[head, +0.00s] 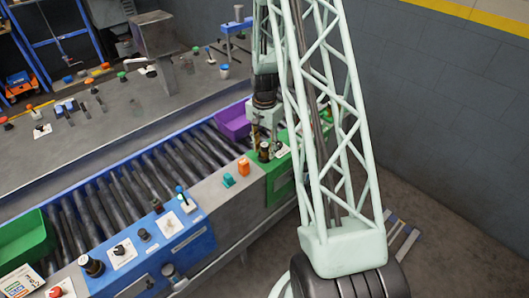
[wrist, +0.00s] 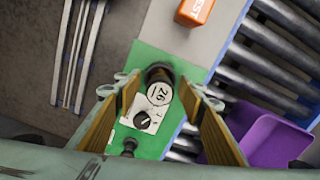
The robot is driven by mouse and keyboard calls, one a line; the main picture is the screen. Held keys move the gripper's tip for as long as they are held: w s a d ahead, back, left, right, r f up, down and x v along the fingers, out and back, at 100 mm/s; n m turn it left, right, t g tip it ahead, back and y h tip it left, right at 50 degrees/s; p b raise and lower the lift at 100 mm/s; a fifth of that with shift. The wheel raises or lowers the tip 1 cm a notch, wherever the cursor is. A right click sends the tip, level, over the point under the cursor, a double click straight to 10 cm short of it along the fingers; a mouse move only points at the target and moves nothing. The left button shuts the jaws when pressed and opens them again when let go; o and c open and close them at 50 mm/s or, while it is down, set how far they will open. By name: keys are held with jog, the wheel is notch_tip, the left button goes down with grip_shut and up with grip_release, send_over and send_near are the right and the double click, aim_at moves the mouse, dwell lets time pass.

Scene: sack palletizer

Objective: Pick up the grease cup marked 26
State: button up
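The grease cup marked 26 (wrist: 158,74) is a dark round cup with a white label reading 26. It stands on a green panel (wrist: 150,56) in the wrist view, beside a white plate with a black knob. In the head view the cup (head: 264,152) sits on the green panel at the conveyor's near side. My gripper (wrist: 160,90) is open, with its fingers on either side of the cup in the picture and gaps between. In the head view my gripper (head: 266,124) points down, just above the cup; the exact height is hard to tell.
An orange block (head: 243,165) and a teal block (head: 228,180) stand left of the green panel. The white plate with a black knob (wrist: 145,117) is close to the cup. A purple bin (head: 234,122) lies on the rollers behind. Another dark cup (head: 92,265) stands on the blue panel.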

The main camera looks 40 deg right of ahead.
aim_at(265, 144)
dwell(0.4)
jog(key=c, duration=1)
jog(key=shift+r, duration=0.1)
jog(key=shift+r, duration=1.65)
jog(key=s+a, duration=0.2)
jog(key=s, duration=0.2)
jog(key=s+a+r, duration=0.1)
jog(key=s+a, duration=0.2)
jog(key=s, duration=0.2)
jog(key=s+a, duration=0.3)
jog(key=s, duration=0.1)
jog(key=shift+s+a+r+b, duration=0.15)
jog(key=shift+s+r+b, duration=0.1)
jog(key=shift+s+b, duration=0.15)
jog(key=shift+r, duration=0.1)
jog(key=shift+r+p, duration=1.25)
jog(key=shift+r, duration=1.15)
